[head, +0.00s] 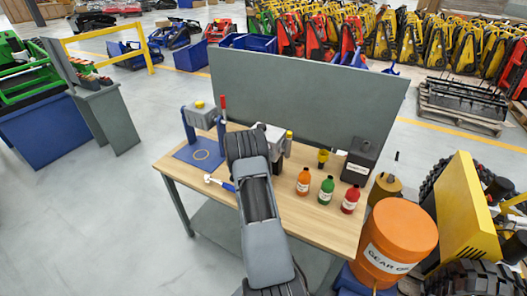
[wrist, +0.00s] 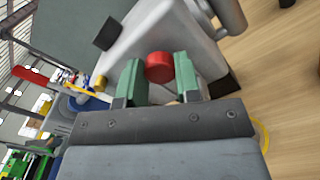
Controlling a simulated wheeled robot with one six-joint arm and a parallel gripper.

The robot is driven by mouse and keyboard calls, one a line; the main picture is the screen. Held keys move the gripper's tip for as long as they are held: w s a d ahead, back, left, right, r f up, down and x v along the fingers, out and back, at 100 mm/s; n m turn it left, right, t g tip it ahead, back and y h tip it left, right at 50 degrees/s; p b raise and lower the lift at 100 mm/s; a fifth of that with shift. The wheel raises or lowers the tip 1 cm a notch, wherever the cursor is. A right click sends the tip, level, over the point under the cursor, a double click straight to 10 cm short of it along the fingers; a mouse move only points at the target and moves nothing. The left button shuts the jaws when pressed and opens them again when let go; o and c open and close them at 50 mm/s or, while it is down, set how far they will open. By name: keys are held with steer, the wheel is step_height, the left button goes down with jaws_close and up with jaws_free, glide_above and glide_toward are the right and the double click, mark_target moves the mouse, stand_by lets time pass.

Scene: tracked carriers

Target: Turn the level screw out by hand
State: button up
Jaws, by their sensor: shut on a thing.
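The level screw (wrist: 159,67) shows in the wrist view as a round red head on the side of a light grey housing (wrist: 152,38). My gripper (wrist: 159,72) has its two green fingers on either side of the red head and is shut on it. The screw sits at the housing wall; its thread is not visible. In the head view the grey housing (head: 274,134) stands on the workbench, partly behind my arm. My arm hides the screw and the fingers there.
A grey panel (head: 310,95) rises behind. An orange drum (head: 400,235) stands right.

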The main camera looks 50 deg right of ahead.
steer(key=o, duration=0.8)
